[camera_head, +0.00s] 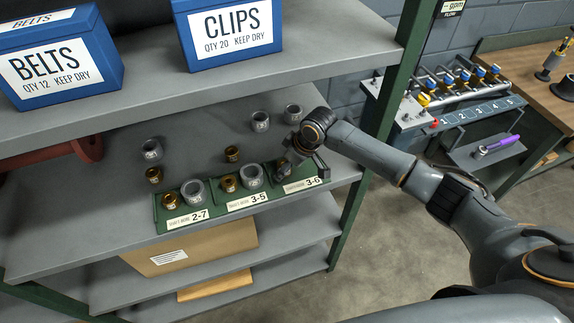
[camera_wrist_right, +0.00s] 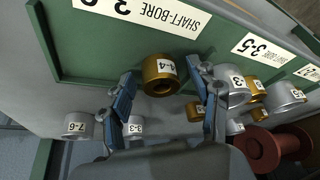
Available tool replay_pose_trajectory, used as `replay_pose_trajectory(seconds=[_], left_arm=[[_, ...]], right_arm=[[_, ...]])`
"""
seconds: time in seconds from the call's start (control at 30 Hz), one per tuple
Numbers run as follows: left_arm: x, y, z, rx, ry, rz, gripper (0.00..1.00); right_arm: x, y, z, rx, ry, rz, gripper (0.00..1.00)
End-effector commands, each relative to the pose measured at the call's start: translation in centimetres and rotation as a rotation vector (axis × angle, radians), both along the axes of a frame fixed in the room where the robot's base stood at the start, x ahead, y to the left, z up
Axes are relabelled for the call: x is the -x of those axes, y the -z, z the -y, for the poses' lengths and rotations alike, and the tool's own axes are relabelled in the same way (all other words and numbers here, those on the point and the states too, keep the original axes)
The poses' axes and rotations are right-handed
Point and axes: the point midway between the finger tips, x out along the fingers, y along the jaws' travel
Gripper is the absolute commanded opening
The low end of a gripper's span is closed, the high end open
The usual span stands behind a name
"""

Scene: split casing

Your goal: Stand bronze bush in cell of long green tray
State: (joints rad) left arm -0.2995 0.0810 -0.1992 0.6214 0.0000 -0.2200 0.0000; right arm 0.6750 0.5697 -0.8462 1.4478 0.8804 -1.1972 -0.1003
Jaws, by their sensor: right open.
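The long green tray (camera_head: 247,208) lies along the shelf front, with cells labelled 2-7, 3-5 and 3-6. My right gripper (camera_head: 285,166) is over the 3-6 cell at its right end and hides part of it. In the right wrist view a bronze bush (camera_wrist_right: 158,75), its label seeming to end in 4, stands in that cell with its hole showing. The blue fingertips of my right gripper (camera_wrist_right: 166,98) are open on both sides of it, with gaps visible. The other two cells each hold a bronze bush and a grey ring. My left gripper is out of view.
Behind the tray stand loose grey rings (camera_head: 260,121) and bronze bushes (camera_head: 232,153). A dark red spool (camera_head: 88,148) lies at the left. The upper shelf (camera_head: 300,55) with blue boxes overhangs, and a green post (camera_head: 345,222) stands to the right.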

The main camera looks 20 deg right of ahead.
Motion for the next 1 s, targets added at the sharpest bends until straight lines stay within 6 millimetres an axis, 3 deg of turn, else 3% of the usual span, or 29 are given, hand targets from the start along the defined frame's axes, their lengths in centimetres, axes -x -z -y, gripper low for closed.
replay_pose_trajectory(seconds=[0.17,0.4,0.6,1.0], left_arm=[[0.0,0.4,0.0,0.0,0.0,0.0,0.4],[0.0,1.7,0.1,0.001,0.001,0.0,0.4],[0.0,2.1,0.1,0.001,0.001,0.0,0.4],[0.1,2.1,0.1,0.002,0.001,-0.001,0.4]], right_arm=[[0.3,-1.3,0.3,-0.001,0.0,0.003,0.61],[1.5,-5.0,1.3,-0.001,-0.001,0.005,0.61],[2.1,-6.9,1.8,-0.001,0.0,0.002,0.61],[2.2,-7.2,1.8,-0.001,0.001,0.001,0.61]])
